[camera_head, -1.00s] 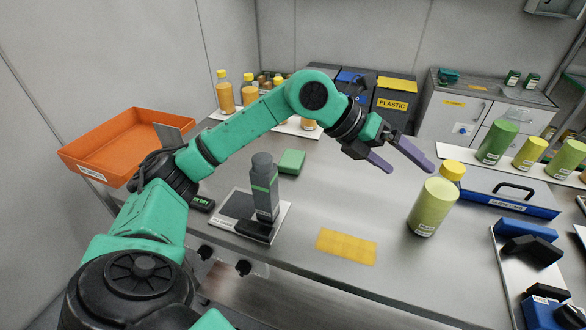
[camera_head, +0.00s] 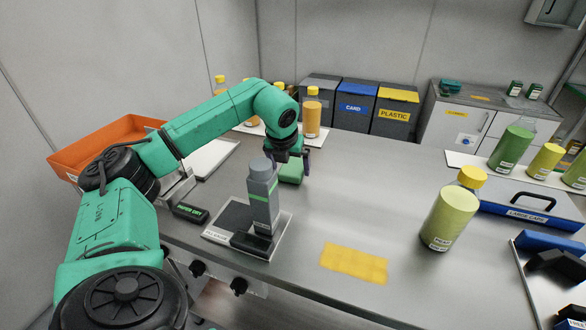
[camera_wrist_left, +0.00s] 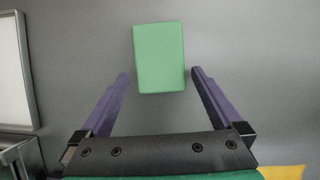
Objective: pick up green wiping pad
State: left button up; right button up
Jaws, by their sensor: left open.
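The green wiping pad (camera_head: 291,173) lies flat on the steel bench, behind and to the right of a grey bottle. It also shows in the left wrist view (camera_wrist_left: 159,57), as a plain green block ahead of the fingers and roughly centred between them. My left gripper (camera_head: 291,157) points down over the pad, its purple fingers spread. In the left wrist view the left gripper (camera_wrist_left: 157,75) is open and empty, with a gap on both sides of the pad. In the head view the gripper partly hides the pad. My right gripper is not in view.
A grey bottle (camera_head: 262,195) with a green band stands on a scale (camera_head: 221,221) near the gripper. A yellow mat (camera_head: 354,264) and a light green bottle (camera_head: 450,216) are to the right. An orange tray (camera_head: 98,146) is at left. The bench middle is clear.

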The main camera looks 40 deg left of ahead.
aim_at(290, 171)
pick_arm(q)
jog(key=shift+w+a+f, duration=0.1)
jog(key=shift+w+f, duration=0.15)
jog(key=shift+f, duration=0.3)
jog(key=shift+a+f, duration=0.1)
jog(key=shift+f, duration=0.05)
jog(key=c, duration=1.2)
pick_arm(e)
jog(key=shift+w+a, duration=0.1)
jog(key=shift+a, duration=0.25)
pick_arm(q)
jog(key=shift+r, duration=0.45)
notch_tip(290, 171, up, 19)
jog(key=p, duration=0.2)
jog(key=shift+r+p, duration=0.15)
jog(key=shift+p, duration=0.15)
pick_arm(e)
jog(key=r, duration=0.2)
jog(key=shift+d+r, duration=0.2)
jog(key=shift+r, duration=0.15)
